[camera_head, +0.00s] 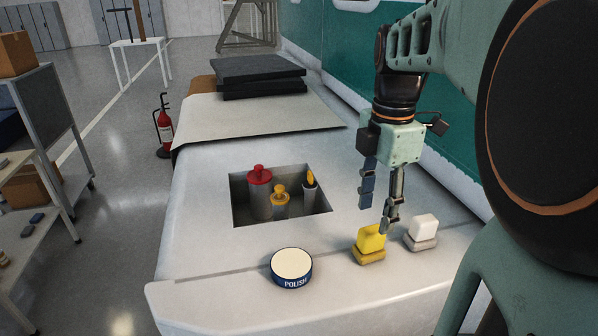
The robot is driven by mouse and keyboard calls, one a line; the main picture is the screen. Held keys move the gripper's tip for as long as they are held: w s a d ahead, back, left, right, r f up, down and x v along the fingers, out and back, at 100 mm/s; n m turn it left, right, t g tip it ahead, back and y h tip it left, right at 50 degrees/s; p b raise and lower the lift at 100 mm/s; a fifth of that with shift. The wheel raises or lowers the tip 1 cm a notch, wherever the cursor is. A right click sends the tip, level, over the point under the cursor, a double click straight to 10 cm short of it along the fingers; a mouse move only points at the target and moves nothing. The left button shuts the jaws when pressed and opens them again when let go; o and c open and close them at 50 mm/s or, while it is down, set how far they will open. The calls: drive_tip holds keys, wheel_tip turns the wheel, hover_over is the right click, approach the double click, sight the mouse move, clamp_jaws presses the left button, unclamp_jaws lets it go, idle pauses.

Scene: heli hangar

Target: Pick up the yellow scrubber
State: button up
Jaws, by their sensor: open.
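A similar white scrubber (423,228) stands close by on the right, apart from the yellow one.
A round polish tin (291,268) stands left of the yellow scrubber. A square recess (240,207) behind holds red-topped and yellow-topped containers and a yellow-tipped item. Dark slabs (258,77) lie on a sheet at the back. The worktop's left side is clear.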

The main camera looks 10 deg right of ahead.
sight(373, 230)
drive_tip(key=shift+s+f+p, duration=0.15)
drive_tip(key=shift+f+p, duration=0.25)
drive_tip(key=shift+f, duration=2.45)
clamp_jaws()
